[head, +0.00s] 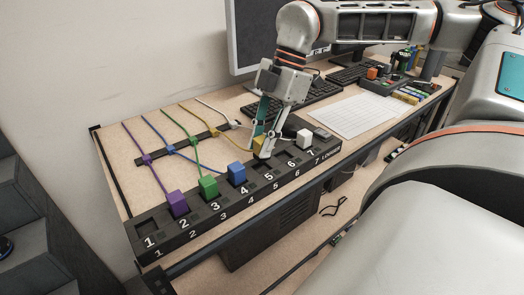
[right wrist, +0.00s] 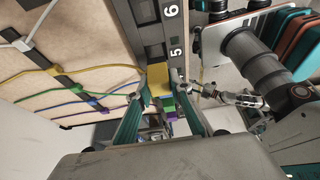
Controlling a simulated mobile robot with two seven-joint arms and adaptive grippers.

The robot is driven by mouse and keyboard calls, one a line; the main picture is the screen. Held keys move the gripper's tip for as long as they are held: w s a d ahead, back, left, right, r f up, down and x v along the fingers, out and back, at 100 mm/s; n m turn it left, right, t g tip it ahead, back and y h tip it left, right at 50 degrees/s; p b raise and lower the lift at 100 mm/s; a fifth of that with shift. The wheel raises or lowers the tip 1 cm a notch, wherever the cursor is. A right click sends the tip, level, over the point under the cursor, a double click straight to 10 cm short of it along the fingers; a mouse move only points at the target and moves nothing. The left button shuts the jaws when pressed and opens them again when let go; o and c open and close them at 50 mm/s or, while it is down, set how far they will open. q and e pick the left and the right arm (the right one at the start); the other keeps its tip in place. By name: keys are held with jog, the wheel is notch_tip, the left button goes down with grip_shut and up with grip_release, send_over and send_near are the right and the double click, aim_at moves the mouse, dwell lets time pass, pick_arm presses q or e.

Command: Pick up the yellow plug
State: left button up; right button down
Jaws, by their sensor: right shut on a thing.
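The yellow plug (head: 260,145) is at the black numbered rack (head: 206,216), near the slot marked 5, with a yellow cable running off to the left. My right gripper (head: 262,150) reaches down from above and is shut on it. In the right wrist view the yellow plug (right wrist: 158,76) sits between the two teal fingers (right wrist: 160,92). The fingers partly cover it, and I cannot tell whether its lower end is in the slot or just above. My left gripper is not shown in the head view, and I cannot make it out clearly in the wrist view.
Purple (head: 177,204), green (head: 208,187) and blue (head: 236,174) plugs stand in the rack left of my gripper. A white plug (head: 304,139) stands to its right. Cables cross the desk behind. A keyboard and white sheet (head: 357,115) lie farther right.

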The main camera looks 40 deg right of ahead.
notch_tip(320, 180, up, 15)
notch_tip(320, 180, up, 5)
jog(key=p, duration=0.2)
send_over(262, 139)
jog(key=shift+f, duration=0.25)
dwell(0.9)
